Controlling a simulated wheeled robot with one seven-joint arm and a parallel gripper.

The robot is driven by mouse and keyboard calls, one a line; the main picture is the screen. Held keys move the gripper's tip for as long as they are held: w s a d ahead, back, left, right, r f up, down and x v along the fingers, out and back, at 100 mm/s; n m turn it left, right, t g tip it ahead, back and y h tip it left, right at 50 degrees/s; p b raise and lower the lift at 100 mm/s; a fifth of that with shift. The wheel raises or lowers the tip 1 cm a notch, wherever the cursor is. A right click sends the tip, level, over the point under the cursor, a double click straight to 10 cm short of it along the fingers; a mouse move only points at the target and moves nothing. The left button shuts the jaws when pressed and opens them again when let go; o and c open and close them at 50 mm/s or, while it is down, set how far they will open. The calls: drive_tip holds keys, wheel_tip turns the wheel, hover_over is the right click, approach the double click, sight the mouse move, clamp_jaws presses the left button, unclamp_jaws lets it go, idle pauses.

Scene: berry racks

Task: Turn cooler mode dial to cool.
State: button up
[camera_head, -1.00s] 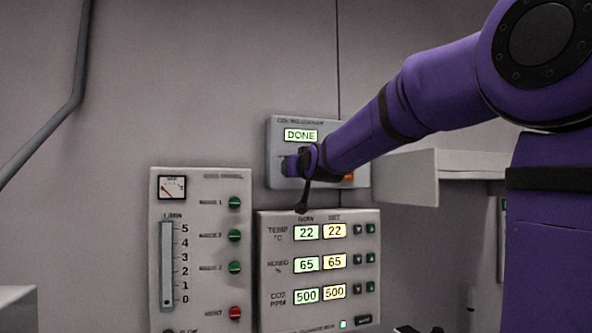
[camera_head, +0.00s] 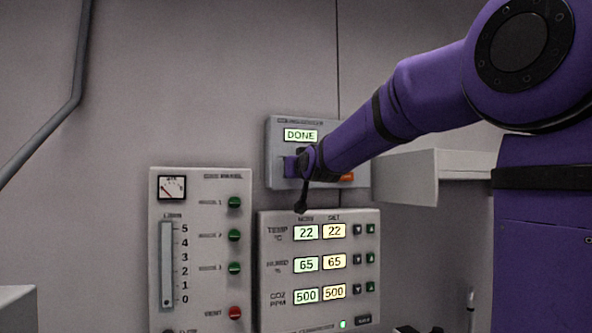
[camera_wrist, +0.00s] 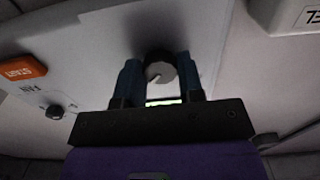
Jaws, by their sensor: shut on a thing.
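The cooler's control box (camera_head: 277,178) is on the wall behind my arm, and its lit screen (camera_head: 301,135) reads DONE. The gripper is shut on this dial. In the head view my gripper (camera_head: 292,166) is at the box's face, below the screen, and hides the dial there. The mode labels around the dial cannot be read.
An orange START button (camera_wrist: 20,66) and a small FAN knob (camera_wrist: 54,111) are on the same box. Below it is a panel (camera_head: 268,240) with TEMP, HUMID and CO2 readouts. A panel with green knobs and a gauge (camera_head: 205,180) stands left. A shelf (camera_head: 408,175) juts out right.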

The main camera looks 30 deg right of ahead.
drive_tip(key=shift+d+n, duration=0.1)
drive_tip(key=shift+n, duration=8.7)
drive_tip(key=o, duration=0.9)
drive_tip(key=shift+r, duration=0.1)
